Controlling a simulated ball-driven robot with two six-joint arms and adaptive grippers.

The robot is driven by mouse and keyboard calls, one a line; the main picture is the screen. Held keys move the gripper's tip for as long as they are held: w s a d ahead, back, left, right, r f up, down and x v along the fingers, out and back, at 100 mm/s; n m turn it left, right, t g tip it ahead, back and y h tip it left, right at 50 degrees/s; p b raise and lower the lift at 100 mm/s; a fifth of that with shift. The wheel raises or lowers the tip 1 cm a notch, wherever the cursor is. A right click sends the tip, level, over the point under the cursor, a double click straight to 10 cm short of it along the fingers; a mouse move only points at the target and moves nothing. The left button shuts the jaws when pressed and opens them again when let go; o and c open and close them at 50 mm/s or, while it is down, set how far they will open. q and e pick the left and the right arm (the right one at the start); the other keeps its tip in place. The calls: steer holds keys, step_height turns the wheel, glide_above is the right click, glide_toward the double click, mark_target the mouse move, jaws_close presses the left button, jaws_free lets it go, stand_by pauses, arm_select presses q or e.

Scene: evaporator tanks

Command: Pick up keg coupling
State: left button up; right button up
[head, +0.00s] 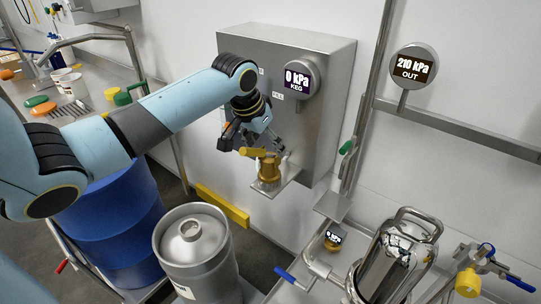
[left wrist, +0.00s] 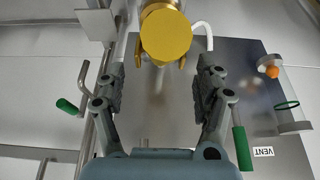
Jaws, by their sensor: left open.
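The keg coupling (head: 268,170) is brass-coloured with a yellow handle and sits upright on a small metal shelf (head: 285,181) at the foot of the grey wall panel. My left gripper (head: 246,140) is just above and behind it, at the panel. In the left wrist view the coupling's round yellow end (left wrist: 165,35) shows at the top, beyond and between the fingertips of my left gripper (left wrist: 162,75). The fingers are spread apart and empty. Part of the coupling is cut off by the top edge there. My right gripper does not show.
The panel (head: 325,115) carries a gauge reading 0 kPa KEG (head: 299,79). A steel keg (head: 195,262) stands in front, beside a blue drum (head: 110,220). A shiny vessel (head: 395,262) and pipes stand at the right. A green-handled valve (left wrist: 242,148) is near the gripper.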

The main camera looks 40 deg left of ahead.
mark_target(269, 152)
arm_select(q)
steer(key=x, duration=0.4)
steer(key=shift+r, duration=0.1)
jaws_close()
